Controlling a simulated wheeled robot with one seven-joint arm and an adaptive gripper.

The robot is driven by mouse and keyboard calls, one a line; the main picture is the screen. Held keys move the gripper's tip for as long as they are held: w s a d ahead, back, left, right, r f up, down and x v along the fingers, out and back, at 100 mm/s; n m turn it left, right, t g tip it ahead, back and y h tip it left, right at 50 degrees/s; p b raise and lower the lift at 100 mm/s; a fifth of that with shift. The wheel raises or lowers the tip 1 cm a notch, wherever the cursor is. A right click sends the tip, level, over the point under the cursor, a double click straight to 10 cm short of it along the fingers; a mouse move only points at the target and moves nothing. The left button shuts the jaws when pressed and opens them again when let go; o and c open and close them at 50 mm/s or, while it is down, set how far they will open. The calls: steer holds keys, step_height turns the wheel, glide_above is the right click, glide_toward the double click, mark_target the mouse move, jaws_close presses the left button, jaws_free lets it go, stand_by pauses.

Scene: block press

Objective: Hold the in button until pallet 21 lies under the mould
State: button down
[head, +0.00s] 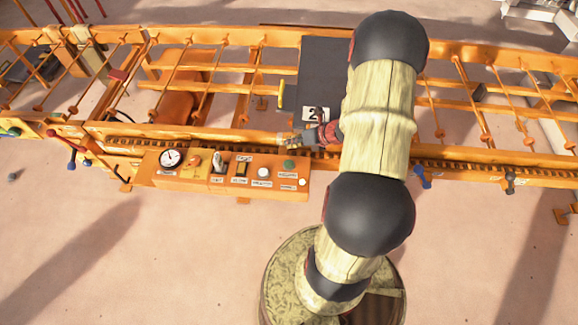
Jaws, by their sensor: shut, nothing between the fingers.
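A dark flat pallet (322,62) lies on the orange roller frame. Its white label (313,114) shows a "2"; the rest of the label is hidden behind my wrist. My arm covers the pallet's right side. My gripper (284,139) is shut and empty, just above the frame's front rail, near the pallet's lower left corner and above the panel's green button (289,164). The orange control panel (225,191) also carries a white button (264,171). The labels are too small to read, so I cannot tell which is the in button. I cannot make out the mould.
The panel also holds a round gauge (171,158), a yellow-and-red knob (193,161) and a lever (218,162). A blue-handled lever (421,177) stands at the front rail, right of my arm. The floor in front is mostly clear.

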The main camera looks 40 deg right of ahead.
steer(key=shift+m, duration=0.4)
steer(key=shift+f, duration=0.1)
steer(key=b, duration=0.7)
glide_above(290, 162)
step_height(290, 162, down, 7)
steer(key=shift+f, duration=0.1)
steer(key=shift+f+b, duration=0.35)
steer(key=shift+f, duration=0.4)
stand_by(0.5)
steer(key=shift+f, duration=0.4)
